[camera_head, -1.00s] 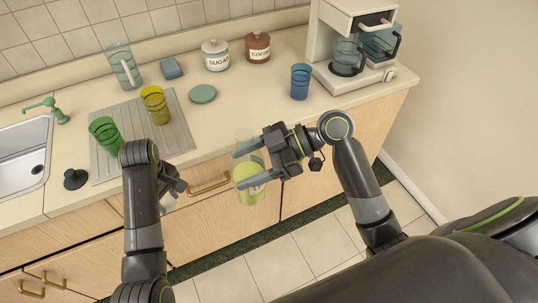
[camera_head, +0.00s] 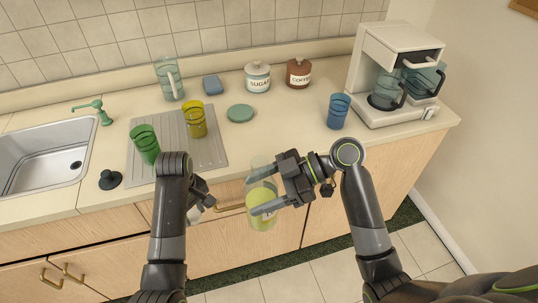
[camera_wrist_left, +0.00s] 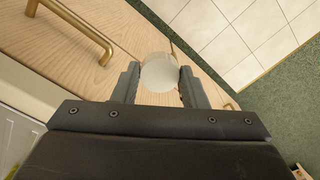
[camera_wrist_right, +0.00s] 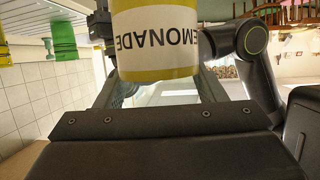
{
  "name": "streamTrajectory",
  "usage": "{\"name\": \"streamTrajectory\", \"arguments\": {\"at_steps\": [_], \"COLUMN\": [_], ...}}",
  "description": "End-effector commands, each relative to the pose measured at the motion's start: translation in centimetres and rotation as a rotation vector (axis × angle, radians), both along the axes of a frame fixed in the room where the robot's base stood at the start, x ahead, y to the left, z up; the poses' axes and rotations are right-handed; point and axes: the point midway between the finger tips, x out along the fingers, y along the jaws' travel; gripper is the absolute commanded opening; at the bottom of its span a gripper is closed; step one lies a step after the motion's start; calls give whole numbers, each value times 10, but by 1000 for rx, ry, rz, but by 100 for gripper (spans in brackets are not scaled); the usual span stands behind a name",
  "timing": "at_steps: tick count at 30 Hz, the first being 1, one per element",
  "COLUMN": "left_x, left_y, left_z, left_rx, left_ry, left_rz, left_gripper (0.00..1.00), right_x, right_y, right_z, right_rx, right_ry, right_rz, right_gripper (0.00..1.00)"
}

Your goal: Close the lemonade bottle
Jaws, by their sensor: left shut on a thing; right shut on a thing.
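The clear lemonade bottle (camera_head: 262,208), with yellow-green content, is held in front of the counter by my right gripper (camera_head: 262,193). Its yellow body and "LEMONADE" label (camera_wrist_right: 160,42) show between the fingers in the right wrist view, where the lettering is upside down. My left gripper (camera_wrist_left: 160,85) is shut on a round whitish cap (camera_wrist_left: 160,72). The bottle's mouth cannot be made out clearly.
On the counter (camera_head: 285,125) stand a green glass (camera_head: 145,144), a yellow glass (camera_head: 194,120), a blue glass (camera_head: 337,112), a coffee machine (camera_head: 380,45) and two canisters. Cabinet fronts with a brass handle (camera_head: 230,207) lie close behind the grippers.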

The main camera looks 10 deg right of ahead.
Motion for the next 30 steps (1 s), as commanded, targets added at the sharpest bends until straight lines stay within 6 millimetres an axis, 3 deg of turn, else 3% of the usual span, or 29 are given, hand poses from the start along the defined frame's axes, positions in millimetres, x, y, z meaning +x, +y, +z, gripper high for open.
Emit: {"name": "streamTrajectory", "arguments": {"at_steps": [6,12,18,30], "left_x": [0,0,0,0], "left_y": [0,0,0,0], "left_z": [0,0,0,0], "left_rx": [0,0,0,0], "left_ry": [0,0,0,0], "left_rz": [0,0,0,0], "left_gripper": [18,18,18,18], "right_x": [0,-11,-22,-24], "right_y": [-67,-111,-128,-130], "right_z": [-6,8,22,25], "right_rx": [-13,-11,-4,0], "right_ry": [-2,-4,-3,-3], "right_rz": [-304,-511,-593,-608], "right_gripper": [17,17,17,17]}}
